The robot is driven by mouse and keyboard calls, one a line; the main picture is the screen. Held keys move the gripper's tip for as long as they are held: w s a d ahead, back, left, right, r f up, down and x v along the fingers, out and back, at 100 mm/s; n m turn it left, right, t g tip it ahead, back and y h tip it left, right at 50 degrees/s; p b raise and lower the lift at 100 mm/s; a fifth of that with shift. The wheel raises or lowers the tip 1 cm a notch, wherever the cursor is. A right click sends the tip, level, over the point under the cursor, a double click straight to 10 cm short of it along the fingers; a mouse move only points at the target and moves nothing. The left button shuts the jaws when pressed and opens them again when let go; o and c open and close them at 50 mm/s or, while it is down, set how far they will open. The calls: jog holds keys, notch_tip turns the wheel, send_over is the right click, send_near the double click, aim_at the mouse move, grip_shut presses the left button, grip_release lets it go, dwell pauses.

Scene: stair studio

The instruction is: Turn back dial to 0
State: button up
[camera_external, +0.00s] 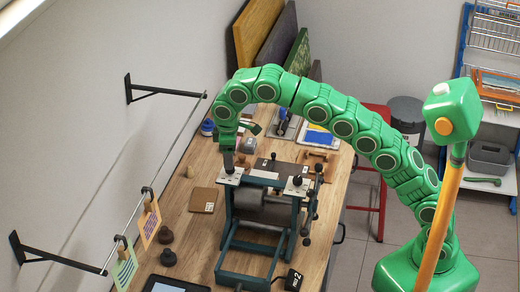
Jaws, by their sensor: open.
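A dark green press frame (224,252) with a grey roller (262,207) stands on the wooden workbench. Two pale plates sit on its top corners. The near-right plate (291,192) carries a dark knob (297,181). The other plate (231,180) is at the left, by the wall side, under my gripper (228,163). My gripper points down just above or at this plate. Its jaws are open, but small and dark here. The dial at this plate is mostly hidden by the gripper, and I cannot tell whether they touch. No dial numbers can be read.
Dark handles (311,205) stick out at the press's right side. A rail (160,170) with hanging prints runs along the left wall. A brown block (203,199), dark knobs (168,257) and a tablet (164,286) lie on the bench. A red stool (378,170) stands behind.

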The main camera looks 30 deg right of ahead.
jog(key=shift+f, duration=1.75)
jog(key=c, duration=1.1)
jog(key=shift+o, duration=0.2)
jog(key=shift+w+n, duration=0.1)
jog(key=shift+n, duration=0.3)
jog(key=n, duration=0.3)
jog(key=shift+d, duration=0.1)
jog(key=shift+n, duration=2.5)
